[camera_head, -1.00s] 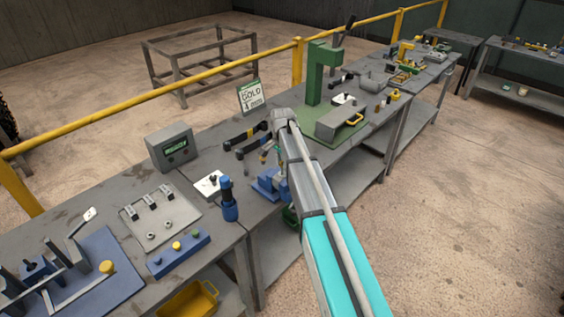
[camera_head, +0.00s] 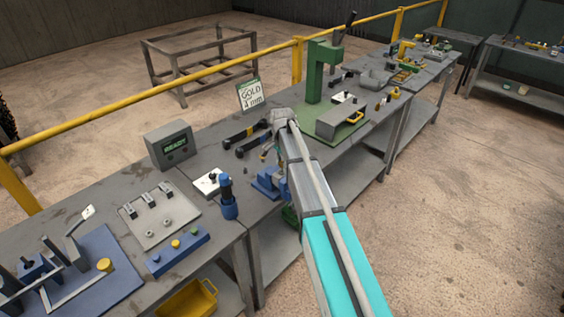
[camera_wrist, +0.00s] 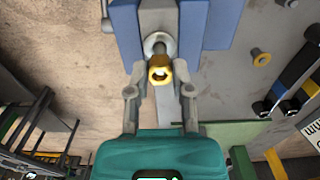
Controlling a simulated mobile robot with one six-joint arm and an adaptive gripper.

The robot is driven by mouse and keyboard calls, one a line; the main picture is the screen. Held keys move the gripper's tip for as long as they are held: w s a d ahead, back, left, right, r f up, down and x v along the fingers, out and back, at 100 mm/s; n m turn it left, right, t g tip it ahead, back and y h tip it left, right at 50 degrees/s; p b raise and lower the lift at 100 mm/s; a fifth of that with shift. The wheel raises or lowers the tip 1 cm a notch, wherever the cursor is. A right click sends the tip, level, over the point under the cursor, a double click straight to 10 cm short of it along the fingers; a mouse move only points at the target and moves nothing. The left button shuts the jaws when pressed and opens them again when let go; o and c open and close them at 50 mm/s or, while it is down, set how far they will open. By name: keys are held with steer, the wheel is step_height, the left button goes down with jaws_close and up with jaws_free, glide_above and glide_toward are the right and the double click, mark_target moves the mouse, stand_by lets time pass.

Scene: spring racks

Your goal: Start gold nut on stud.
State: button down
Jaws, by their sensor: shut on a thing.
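In the wrist view a gold nut (camera_wrist: 160,74) sits between the fingertips of my gripper (camera_wrist: 161,82), which is shut on it. A grey stud (camera_wrist: 159,48) with a pale round collar points from the blue vise (camera_wrist: 126,30) toward the nut. The nut is in line with the stud's end and appears to meet it; I cannot tell whether the threads have caught. In the head view the blue vise (camera_head: 268,184) stands at the bench's front edge, partly behind my arm. The nut and stud are not distinguishable there.
A sign (camera_head: 250,95) reads GOLD 4 mm. Black-and-yellow tools (camera_head: 245,137) lie behind the vise. A blue-topped cylinder (camera_head: 227,198) stands to its left, a green press (camera_head: 320,75) to its right. Another gold piece (camera_wrist: 261,57) lies on the bench.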

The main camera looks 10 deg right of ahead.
steer(key=shift+c, duration=2.2)
jaws_free()
steer(key=o, duration=0.4)
steer(key=shift+o, duration=0.2)
steer(key=shift+r+p, duration=3.5)
steer(key=shift+r, duration=0.05)
steer(key=s+f+n+b, duration=0.3)
steer(key=s+n, duration=0.2)
steer(key=s, duration=0.9)
steer(key=s+f+n+b, duration=0.3)
steer(key=s+n, duration=0.2)
steer(key=s, duration=1)
steer(key=shift+f+n+b, duration=0.35)
steer(key=shift+n, duration=0.05)
